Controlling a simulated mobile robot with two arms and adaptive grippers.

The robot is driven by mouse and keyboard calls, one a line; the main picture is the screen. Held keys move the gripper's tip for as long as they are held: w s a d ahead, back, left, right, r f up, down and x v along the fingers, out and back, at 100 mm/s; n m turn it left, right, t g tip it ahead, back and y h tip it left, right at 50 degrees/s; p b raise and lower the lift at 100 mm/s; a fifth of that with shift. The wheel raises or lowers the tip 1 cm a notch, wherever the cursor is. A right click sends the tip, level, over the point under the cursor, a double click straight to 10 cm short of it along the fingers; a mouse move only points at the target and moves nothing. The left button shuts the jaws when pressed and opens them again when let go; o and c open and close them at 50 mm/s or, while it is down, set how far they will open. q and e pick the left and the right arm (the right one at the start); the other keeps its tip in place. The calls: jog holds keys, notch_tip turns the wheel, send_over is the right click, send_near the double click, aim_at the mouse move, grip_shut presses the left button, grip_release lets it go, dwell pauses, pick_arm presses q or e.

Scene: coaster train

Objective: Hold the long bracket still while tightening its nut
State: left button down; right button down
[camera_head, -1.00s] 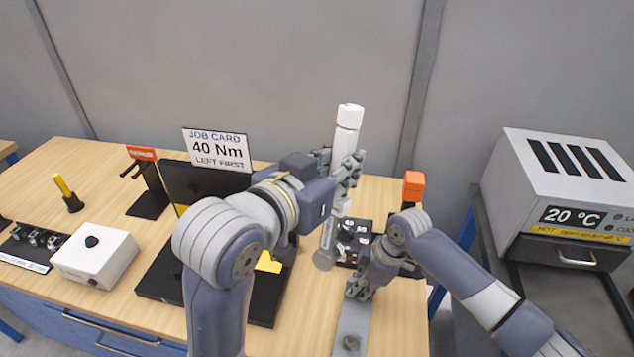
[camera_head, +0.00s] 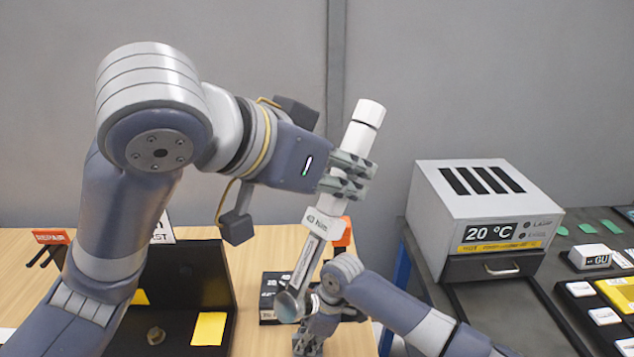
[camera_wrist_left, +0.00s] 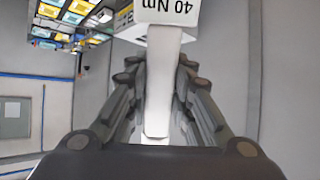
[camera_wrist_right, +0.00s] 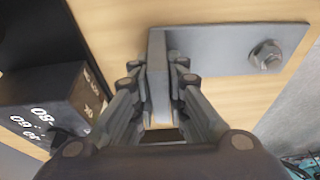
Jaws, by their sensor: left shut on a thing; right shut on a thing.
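My left gripper (camera_head: 345,178) is shut on the white handle of a torque wrench (camera_head: 318,228). The wrench is tilted, its round grey head (camera_head: 290,305) low, near my right wrist in the head view. In the left wrist view its handle (camera_wrist_left: 160,90) lies between the fingers. My right gripper (camera_wrist_right: 158,100) is shut on the upright flange of the long grey bracket (camera_wrist_right: 215,50). The bracket's flat plate lies on the wood, with a nut (camera_wrist_right: 266,55) near its far end. The head view now shows my right gripper (camera_head: 308,342) at the bottom edge; the nut is not visible there.
A black box with white numbers (camera_wrist_right: 48,108) stands beside the right gripper. An orange block (camera_head: 343,232) is behind the wrench. A black open case (camera_head: 185,270) is at left. A grey oven (camera_head: 480,210) reading 20 °C stands on the right bench.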

pick_arm(q)
jog(key=s+d+r+m+g, duration=0.2)
jog(key=s+d+m+g, duration=0.25)
jog(key=d, duration=0.35)
jog(key=s+d+f+m+g+y, duration=0.3)
jog(key=s+d+f+m+y, duration=0.1)
jog(key=s+f+m, duration=0.1)
jog(key=s+a+f+m+y, duration=0.1)
jog(key=s+a+f+m, duration=0.2)
jog(key=f, duration=1)
jog(key=s+a+f+m+y, duration=0.2)
jog(key=s+a+f+m, duration=0.2)
jog(key=f, duration=0.9)
jog(key=s+a+f+m+y, duration=0.1)
jog(key=s+a+f+m, duration=0.3)
jog(key=f, duration=1)
jog(key=shift+s+m, duration=0.85)
jog(key=shift+m, duration=0.1)
jog(key=shift+f, duration=1.95)
jog(key=shift+s+a+m, duration=0.3)
jog(key=shift+s+a, duration=0.05)
jog(key=shift+a, duration=0.25)
